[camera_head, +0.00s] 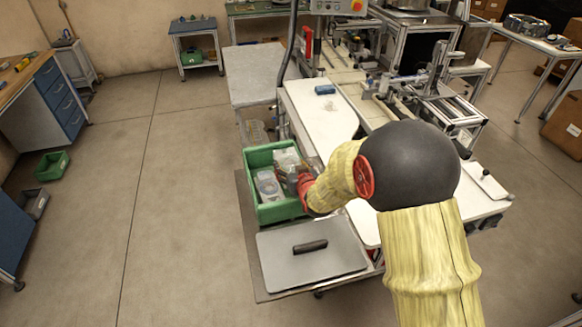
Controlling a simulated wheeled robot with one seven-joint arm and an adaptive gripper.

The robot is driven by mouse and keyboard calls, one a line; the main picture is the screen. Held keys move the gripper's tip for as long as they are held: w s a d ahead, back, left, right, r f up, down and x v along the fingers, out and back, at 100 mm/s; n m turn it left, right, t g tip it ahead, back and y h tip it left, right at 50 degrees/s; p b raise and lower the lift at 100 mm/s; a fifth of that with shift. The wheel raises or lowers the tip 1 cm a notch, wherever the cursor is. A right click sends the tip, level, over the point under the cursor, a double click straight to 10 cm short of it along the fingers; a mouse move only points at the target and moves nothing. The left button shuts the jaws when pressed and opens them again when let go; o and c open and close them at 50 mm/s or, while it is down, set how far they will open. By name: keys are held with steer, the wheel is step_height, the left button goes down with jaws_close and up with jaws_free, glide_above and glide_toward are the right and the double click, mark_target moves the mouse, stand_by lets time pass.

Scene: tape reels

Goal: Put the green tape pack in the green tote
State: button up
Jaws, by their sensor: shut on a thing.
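The green tote (283,211) stands open on a low cart, left of the white bench. Clear and pale packs (267,186) lie inside it. My gripper (291,181) is over the tote's right part, reaching in from the right across its edge. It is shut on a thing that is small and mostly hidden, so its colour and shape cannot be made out. I cannot tell whether that thing touches the packs below. I cannot pick out the green tape pack clearly.
A grey lid with a black handle (310,247) lies on the cart in front of the tote. Another green bin (52,166) is on the floor at far left. Open floor lies left of the cart.

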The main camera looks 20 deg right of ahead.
steer(key=shift+s+f+b, duration=0.2)
steer(key=shift+f+b, duration=0.05)
steer(key=shift+f, duration=0.3)
steer(key=shift+s+f+b, duration=0.2)
steer(key=shift+f, duration=0.3)
steer(key=o, duration=0.9)
steer(key=shift+c, duration=0.2)
steer(key=o, duration=0.4)
steer(key=shift+w+f, duration=0.1)
steer(key=shift+f, duration=0.1)
steer(key=shift+o, duration=0.2)
steer(key=shift+w+r, duration=0.2)
steer(key=shift+r, duration=0.05)
steer(key=shift+r+p, duration=0.5)
steer(key=shift+r, duration=0.15)
steer(key=s+d+r+g+p, duration=0.1)
steer(key=s+r+g, duration=0.1)
steer(key=s+r, duration=0.65)
steer(key=s+r+g, duration=0.1)
steer(key=s+r, duration=0.4)
steer(key=s, duration=0.6)
steer(key=s+r+g, duration=0.2)
steer(key=s, duration=0.8)
steer(key=s+a+r+g, duration=0.1)
steer(key=s+r+g, duration=0.2)
steer(key=s, duration=0.8)
steer(key=shift+r, duration=0.35)
